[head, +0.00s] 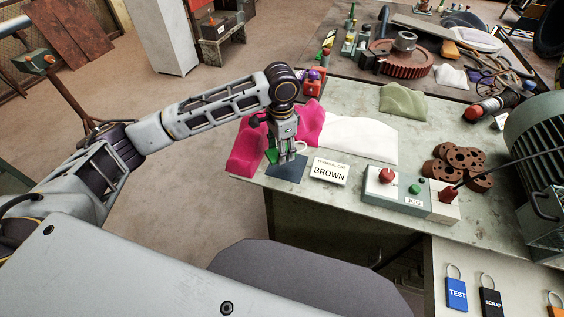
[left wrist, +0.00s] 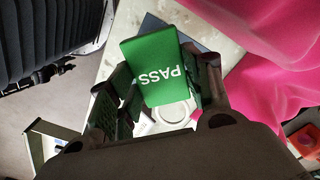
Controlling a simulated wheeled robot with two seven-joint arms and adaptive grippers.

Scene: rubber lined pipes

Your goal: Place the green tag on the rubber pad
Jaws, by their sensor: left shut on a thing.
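The green tag (left wrist: 160,66), printed PASS, is between the fingers of my left gripper (left wrist: 158,92) in the left wrist view. In the head view the left gripper (head: 285,155) points down at the bench's near left corner, shut on the green tag (head: 271,156), which shows as a small green patch. The dark blue-grey rubber pad (head: 290,174) lies flat just below the gripper. The tag looks to be above the pad's back left part; whether they touch I cannot tell. A pale ring (left wrist: 172,112) shows below the tag in the wrist view. My right gripper is not in view.
Pink cloth (head: 246,150) lies left of and behind the pad. White cloth (head: 362,140) lies behind.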

